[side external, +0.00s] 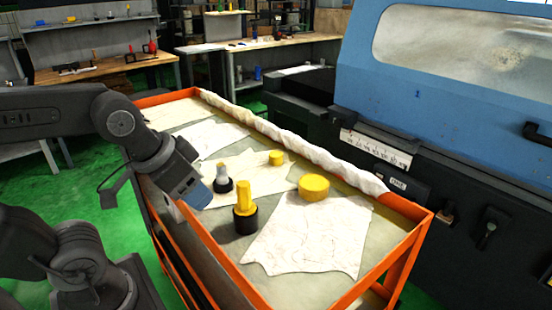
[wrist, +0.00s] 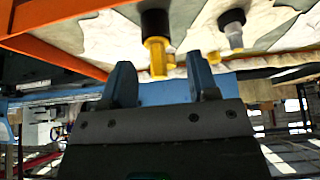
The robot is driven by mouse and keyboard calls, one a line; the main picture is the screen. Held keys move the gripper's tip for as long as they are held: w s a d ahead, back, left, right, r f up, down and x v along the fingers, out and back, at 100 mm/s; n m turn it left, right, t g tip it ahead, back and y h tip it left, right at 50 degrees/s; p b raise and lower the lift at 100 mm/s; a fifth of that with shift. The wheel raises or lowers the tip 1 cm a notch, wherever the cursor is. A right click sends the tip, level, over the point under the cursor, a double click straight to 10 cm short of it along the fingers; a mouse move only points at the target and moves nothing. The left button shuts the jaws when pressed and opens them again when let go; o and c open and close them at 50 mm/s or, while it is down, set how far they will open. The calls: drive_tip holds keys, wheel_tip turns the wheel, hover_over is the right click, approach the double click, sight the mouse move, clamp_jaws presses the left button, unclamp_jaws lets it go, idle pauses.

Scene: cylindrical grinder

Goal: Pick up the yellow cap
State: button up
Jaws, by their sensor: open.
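Two plain yellow pieces lie on the cart top in the side view: a wide, low round yellow cap (side external: 313,188) on the front cloth, and a smaller yellow cylinder (side external: 276,157) farther back. I cannot tell which one the task means. My gripper (side external: 194,196) is open and empty at the cart's left edge, apart from both. In the wrist view, its two blue fingers (wrist: 161,62) stand apart, with a black-based yellow post (wrist: 155,48) seen between them. Small yellow patches show behind that post; which pieces they are is unclear.
The yellow post on its black base (side external: 244,212) stands between my gripper and the wide cap. A grey-topped part with a black base (side external: 223,180) stands behind it. An orange rim (side external: 215,255) edges the cart, with rolled cloth (side external: 300,142) along the machine side.

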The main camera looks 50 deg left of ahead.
drive_tip(key=o, duration=0.3)
drive_tip(key=shift+o, duration=0.2)
drive_tip(key=w+a+r+m+g, duration=0.1)
drive_tip(key=w+a+r+m, duration=0.1)
drive_tip(key=w+r+m, duration=0.4)
drive_tip(key=m+g, duration=0.5)
drive_tip(key=m, duration=1)
hover_over(276, 154)
wheel_tip(276, 154, down, 4)
wheel_tip(276, 154, down, 13)
drive_tip(key=shift+a+r, duration=0.1)
drive_tip(key=shift+a, duration=0.05)
